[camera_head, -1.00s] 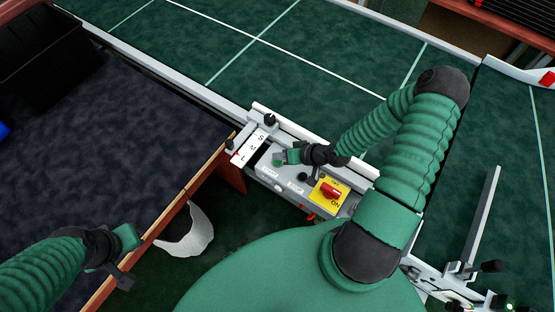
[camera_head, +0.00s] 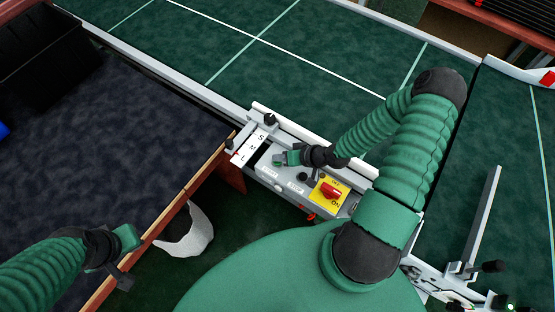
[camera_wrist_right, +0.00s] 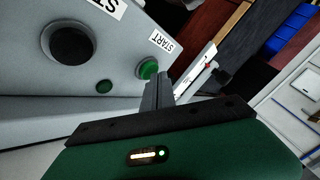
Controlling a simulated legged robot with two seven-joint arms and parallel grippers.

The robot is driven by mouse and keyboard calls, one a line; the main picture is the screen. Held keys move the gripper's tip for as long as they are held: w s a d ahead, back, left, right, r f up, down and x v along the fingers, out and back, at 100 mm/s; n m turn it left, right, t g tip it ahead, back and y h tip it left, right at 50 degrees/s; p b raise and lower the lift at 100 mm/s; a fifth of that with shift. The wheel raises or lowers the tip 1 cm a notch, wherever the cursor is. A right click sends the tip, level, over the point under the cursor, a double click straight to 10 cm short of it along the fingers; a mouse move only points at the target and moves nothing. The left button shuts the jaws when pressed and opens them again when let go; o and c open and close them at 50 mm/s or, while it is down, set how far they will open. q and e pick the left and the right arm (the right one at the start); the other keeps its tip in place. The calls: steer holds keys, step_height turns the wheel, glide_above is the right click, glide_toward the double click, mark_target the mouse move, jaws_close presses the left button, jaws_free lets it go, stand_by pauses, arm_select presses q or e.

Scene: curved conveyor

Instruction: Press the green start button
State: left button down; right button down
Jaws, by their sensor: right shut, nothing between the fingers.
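The green start button (camera_wrist_right: 148,68) shows in the right wrist view beside a white START label (camera_wrist_right: 161,41) on the grey control box. My right gripper (camera_wrist_right: 164,76) is shut and empty, its fingertips right beside the button; I cannot tell whether they touch it. In the head view my right gripper (camera_head: 281,158) is over the control box (camera_head: 266,182), and the button is hard to make out beside its fingertips. My left gripper (camera_head: 130,262) is at the lower left by the table edge, away from the box; its jaw opening is unclear.
A red rotary switch (camera_head: 331,191) on a yellow plate is on the box's right. A black button (camera_wrist_right: 68,43) is near the start button. A slider marked S, M, L (camera_head: 254,146) is left of the box. The green conveyor (camera_head: 300,60) lies behind. A white bin (camera_head: 190,236) stands below.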

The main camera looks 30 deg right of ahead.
steer(key=shift+f, duration=0.3)
steer(key=shift+r, duration=0.1)
stand_by(0.3)
steer(key=shift+r+p, duration=0.8)
step_height(320, 180, up, 5)
steer(key=p, duration=0.5)
steer(key=shift+s, duration=0.1)
